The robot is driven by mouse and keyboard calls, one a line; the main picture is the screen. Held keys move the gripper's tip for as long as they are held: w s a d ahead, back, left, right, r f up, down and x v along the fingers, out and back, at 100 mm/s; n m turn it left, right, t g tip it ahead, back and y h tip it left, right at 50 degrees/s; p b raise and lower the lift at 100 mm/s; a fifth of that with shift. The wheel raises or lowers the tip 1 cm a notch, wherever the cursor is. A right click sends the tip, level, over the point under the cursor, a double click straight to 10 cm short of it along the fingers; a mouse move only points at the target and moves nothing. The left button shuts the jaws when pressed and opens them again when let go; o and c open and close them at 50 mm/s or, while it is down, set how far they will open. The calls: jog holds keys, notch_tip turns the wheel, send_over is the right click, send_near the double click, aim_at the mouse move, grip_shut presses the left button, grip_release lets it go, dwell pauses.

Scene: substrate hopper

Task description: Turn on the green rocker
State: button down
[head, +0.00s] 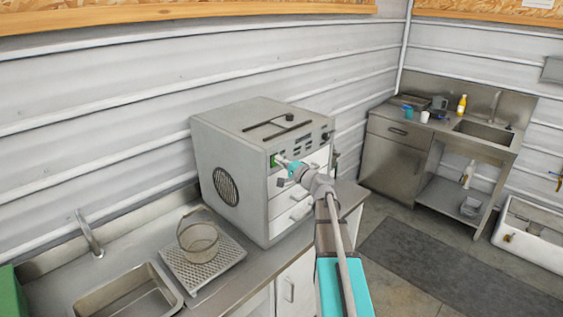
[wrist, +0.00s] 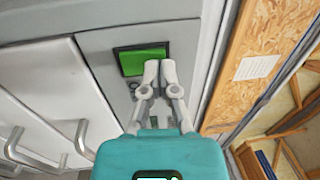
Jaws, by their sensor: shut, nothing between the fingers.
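The green rocker (wrist: 140,60) sits in a dark frame on the grey front panel of the machine. In the head view the green rocker (head: 274,160) shows as a small green patch at the panel's upper left corner. My gripper (wrist: 159,66) is shut and empty. Its fingertips are at the right part of the rocker in the wrist view and hide a little of it. I cannot tell whether they touch it. In the head view my gripper (head: 281,161) reaches the machine's front from the right. Whether the rocker is on or off is not clear.
The grey machine (head: 225,135) stands on a steel counter, with drawers with bar handles (wrist: 45,135) beside the rocker's panel. A second sink unit (head: 395,160) stands at the back right.

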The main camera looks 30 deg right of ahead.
dwell(0.5)
jog(key=s+d+r+p, duration=0.1)
jog(key=s+d, duration=0.1)
jog(key=s, duration=0.4)
jog(key=s+d+p, duration=0.1)
jog(key=s+d, duration=0.1)
jog(key=s, duration=0.5)
jog(key=shift+d+r, duration=0.3)
jog(key=shift+r, duration=0.1)
